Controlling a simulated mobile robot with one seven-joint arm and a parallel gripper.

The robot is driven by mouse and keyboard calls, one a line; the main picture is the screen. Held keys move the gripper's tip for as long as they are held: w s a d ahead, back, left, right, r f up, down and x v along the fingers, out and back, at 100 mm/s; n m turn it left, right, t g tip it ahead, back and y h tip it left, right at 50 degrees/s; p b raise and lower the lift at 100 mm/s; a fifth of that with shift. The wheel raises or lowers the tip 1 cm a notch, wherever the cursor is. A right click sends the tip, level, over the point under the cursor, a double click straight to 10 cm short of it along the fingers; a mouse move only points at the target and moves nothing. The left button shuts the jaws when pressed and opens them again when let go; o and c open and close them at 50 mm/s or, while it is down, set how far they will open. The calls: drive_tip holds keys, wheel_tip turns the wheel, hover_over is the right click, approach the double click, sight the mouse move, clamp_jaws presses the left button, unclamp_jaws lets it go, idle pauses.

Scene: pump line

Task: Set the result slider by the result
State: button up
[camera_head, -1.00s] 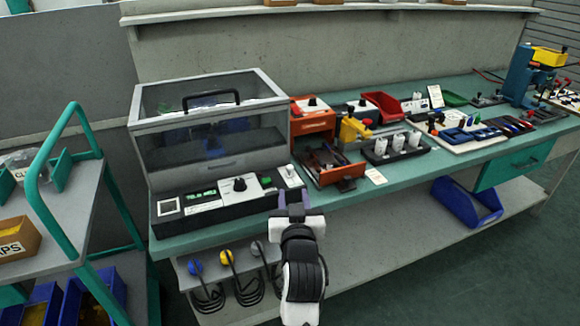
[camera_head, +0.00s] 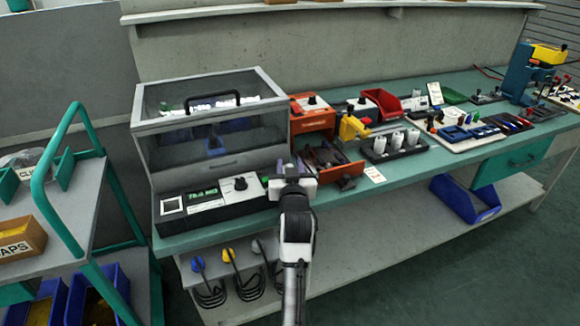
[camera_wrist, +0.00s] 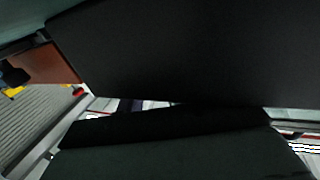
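The tester (camera_head: 150,135) with a clear-lidded box stands at the left of the bench. Its black control panel (camera_head: 238,203) has a lit green display (camera_head: 203,193), a white label and a dark knob (camera_head: 240,183). My gripper (camera_head: 287,172) is over the right end of this panel and hides what is there, so I cannot make out the result slider. I cannot tell whether it touches the panel. In the wrist view, large dark shapes fill most of the picture, and the finger gap does not show clearly.
An orange unit with an open drawer (camera_head: 335,172) stands just right of my gripper. White plugs in a black holder (camera_head: 395,145) and a red bin (camera_head: 382,104) are farther right. Cables with coloured ends (camera_head: 200,265) hang below the bench edge. A trolley (camera_head: 75,205) stands left.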

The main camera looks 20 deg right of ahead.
clamp_jaws()
drive_tip(key=shift+s+d+f, duration=0.1)
drive_tip(key=shift+s, duration=1.05)
unclamp_jaws()
drive_tip(key=shift+s, duration=0.1)
drive_tip(key=b+v, duration=0.3)
drive_tip(key=v, duration=1.1)
